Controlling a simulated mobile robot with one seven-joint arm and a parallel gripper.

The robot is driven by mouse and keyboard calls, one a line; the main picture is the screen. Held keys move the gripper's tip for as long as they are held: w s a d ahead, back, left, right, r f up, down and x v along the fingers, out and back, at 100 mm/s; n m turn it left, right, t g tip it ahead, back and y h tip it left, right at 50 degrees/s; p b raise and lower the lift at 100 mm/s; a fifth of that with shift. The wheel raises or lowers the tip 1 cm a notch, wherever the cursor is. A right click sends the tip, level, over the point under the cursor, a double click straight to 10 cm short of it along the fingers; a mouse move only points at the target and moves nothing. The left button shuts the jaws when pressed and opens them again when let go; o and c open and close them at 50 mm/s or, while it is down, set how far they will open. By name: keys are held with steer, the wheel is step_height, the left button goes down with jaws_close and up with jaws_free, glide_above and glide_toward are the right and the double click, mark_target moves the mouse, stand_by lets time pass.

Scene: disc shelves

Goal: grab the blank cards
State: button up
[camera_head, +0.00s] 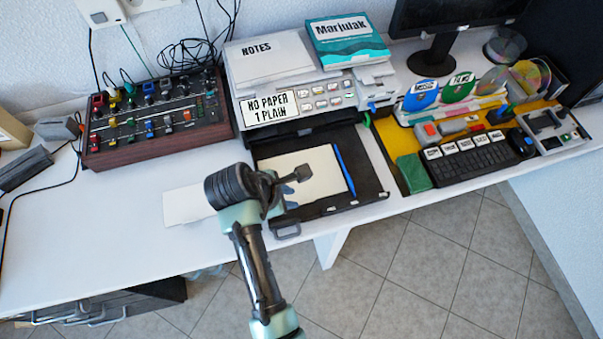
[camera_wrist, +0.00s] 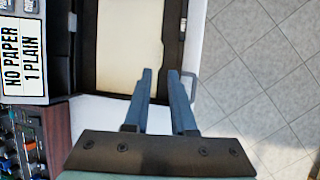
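A cream blank sheet or stack (camera_head: 318,172) lies in a black pull-out tray (camera_head: 372,192) in front of the printer; it also shows in the wrist view (camera_wrist: 128,45). A white blank sheet or card stack (camera_head: 187,204) lies on the desk left of the tray, partly behind my arm; its edge shows under my gripper in the wrist view (camera_wrist: 108,108). I cannot tell which of them is the blank cards. My gripper (camera_wrist: 160,74) is open, with an empty gap between its two fingers. It hovers over the tray's near left part.
A blue pen (camera_head: 344,168) lies along the tray's right side. The printer (camera_head: 300,72) carries a "NO PAPER 1 PLAIN" label (camera_head: 269,106). A sound mixer (camera_head: 155,150) stands left, a keyboard (camera_head: 470,160) right. The desk's front left (camera_head: 90,240) is clear.

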glide_above(304, 203)
steer(key=s+a, duration=0.2)
steer(key=f, duration=0.4)
steer(key=shift+w+d+f, duration=0.2)
steer(key=shift+d+f, duration=0.05)
steer(key=shift+f, duration=0.1)
steer(key=shift+a+b+x, duration=0.15)
steer(key=shift+b+x, duration=0.15)
steer(key=shift+x, duration=1.05)
steer(key=shift+a+b+x, duration=0.1)
steer(key=shift+b+x, duration=0.2)
steer(key=shift+x, duration=1.05)
steer(key=shift+s+f, duration=0.15)
jaws_close()
